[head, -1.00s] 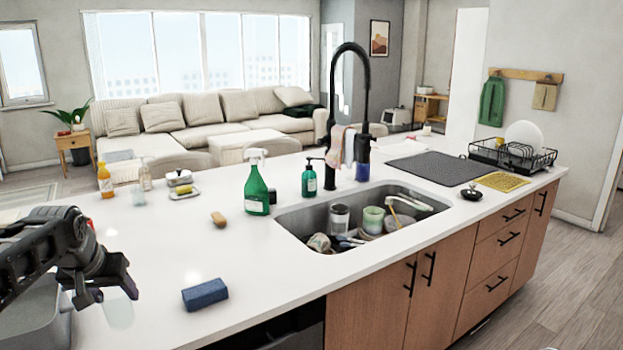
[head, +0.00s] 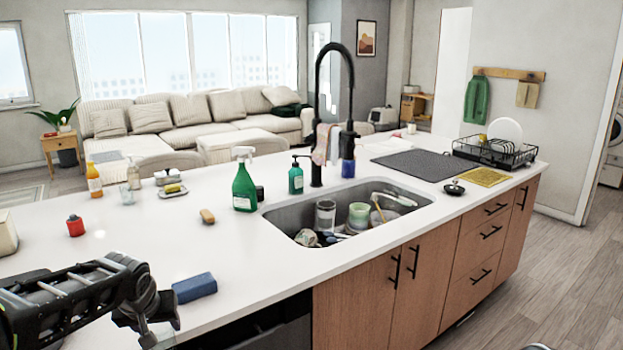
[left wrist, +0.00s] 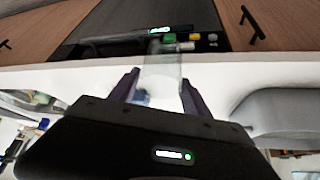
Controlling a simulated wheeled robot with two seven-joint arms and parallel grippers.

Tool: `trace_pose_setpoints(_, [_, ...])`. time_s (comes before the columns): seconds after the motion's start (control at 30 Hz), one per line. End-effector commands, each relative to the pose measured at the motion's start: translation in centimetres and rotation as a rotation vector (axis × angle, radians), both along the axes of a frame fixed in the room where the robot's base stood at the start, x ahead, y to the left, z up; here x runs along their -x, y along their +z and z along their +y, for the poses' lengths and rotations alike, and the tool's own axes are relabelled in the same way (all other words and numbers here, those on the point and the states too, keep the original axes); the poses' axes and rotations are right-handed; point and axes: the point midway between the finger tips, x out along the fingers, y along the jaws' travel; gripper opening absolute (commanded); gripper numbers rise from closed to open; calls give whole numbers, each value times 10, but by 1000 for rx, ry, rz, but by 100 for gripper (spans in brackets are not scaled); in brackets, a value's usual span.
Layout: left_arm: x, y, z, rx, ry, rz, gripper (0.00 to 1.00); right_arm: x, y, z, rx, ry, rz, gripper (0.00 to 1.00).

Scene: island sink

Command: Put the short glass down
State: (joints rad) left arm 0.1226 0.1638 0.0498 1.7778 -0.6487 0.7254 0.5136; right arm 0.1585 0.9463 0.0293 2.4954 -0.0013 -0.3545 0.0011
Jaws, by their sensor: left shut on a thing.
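The short glass (left wrist: 162,72) is clear and see-through, and stands out best in the left wrist view, between the two dark fingers. My left gripper (left wrist: 157,92) is shut on it. The glass is hard to make out there. I cannot tell whether its base touches the white counter (head: 110,245). My right gripper is in neither view.
A sink (head: 290,218) with cups and dishes lies right of centre. A green spray bottle (head: 244,188), a brown brush or sponge (head: 207,216) and a red jar (head: 75,226) stand on the counter. The counter between the red jar and blue sponge is clear.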

Motion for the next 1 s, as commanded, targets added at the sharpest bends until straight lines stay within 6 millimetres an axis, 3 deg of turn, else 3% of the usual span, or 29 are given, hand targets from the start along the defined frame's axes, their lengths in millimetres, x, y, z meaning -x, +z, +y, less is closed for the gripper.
trace_pose_setpoints(0.03, [1, -10, -22, -1, -41, 2, 8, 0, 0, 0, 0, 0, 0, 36])
trace_pose_setpoints(0.2, [11, -41, -88, 0, -180, 1, 8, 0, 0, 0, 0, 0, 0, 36])
trace_pose_setpoints(0.4, [19, -50, -132, 1, -282, -4, 8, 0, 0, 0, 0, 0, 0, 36])
trace_pose_setpoints(0.77, [18, -48, -137, -1, -291, -3, 8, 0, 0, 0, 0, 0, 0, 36])
trace_pose_setpoints(1.0, [41, -78, -135, -9, -289, 0, 8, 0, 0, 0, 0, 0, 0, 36])
